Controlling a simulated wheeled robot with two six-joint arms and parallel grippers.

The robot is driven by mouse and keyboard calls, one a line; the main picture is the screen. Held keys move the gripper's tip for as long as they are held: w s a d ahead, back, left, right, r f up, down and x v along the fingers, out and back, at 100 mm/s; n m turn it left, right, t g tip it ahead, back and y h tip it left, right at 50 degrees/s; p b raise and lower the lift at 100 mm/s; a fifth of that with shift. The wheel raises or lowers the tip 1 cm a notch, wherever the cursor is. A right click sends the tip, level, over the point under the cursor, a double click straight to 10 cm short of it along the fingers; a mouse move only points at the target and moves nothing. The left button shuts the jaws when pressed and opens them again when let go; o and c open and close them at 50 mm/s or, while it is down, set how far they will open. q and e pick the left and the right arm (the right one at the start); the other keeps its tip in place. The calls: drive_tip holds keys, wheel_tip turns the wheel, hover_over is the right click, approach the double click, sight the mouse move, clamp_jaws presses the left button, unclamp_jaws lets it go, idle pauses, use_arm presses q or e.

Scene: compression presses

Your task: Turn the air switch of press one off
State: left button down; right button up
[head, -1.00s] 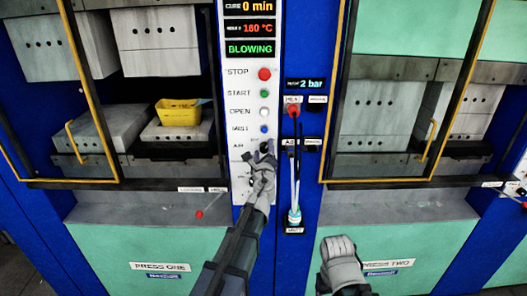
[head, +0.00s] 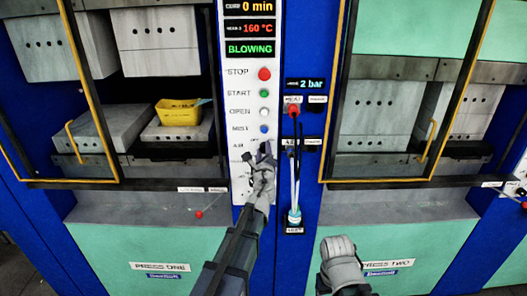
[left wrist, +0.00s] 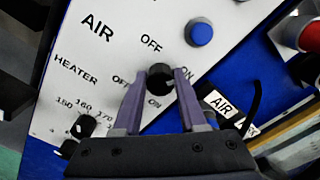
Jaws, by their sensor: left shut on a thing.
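The air switch of press one is a small black knob (left wrist: 160,75) on the white control panel, just below the OFF and ON labels beside the word AIR. My left gripper (left wrist: 161,80) is shut on this knob, one purple-grey finger on each side. Which way the knob points cannot be told. In the head view my left gripper (head: 264,153) reaches up to the panel (head: 241,100) and covers most of the knob. My right gripper (head: 338,248) hangs in front of press two, away from the panel; its fingertips are not clear.
Above the knob are a blue button (left wrist: 200,32), a green START button (head: 264,93) and a red STOP button (head: 264,74). The heater dial (left wrist: 85,125) sits beside my left gripper. Press one holds a yellow piece (head: 178,112).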

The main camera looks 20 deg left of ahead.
use_arm(q)
drive_tip(key=shift+n, duration=0.3)
drive_tip(key=n, duration=0.5)
drive_tip(key=shift+f+n, duration=0.15)
drive_tip(key=shift+n, duration=0.25)
drive_tip(key=n, duration=0.5)
drive_tip(key=shift+s+f, duration=0.1)
drive_tip(key=shift+n, duration=0.4)
drive_tip(key=shift+c, duration=2.3)
unclamp_jaws()
drive_tip(key=v, duration=0.7)
drive_tip(key=shift+s, duration=0.4)
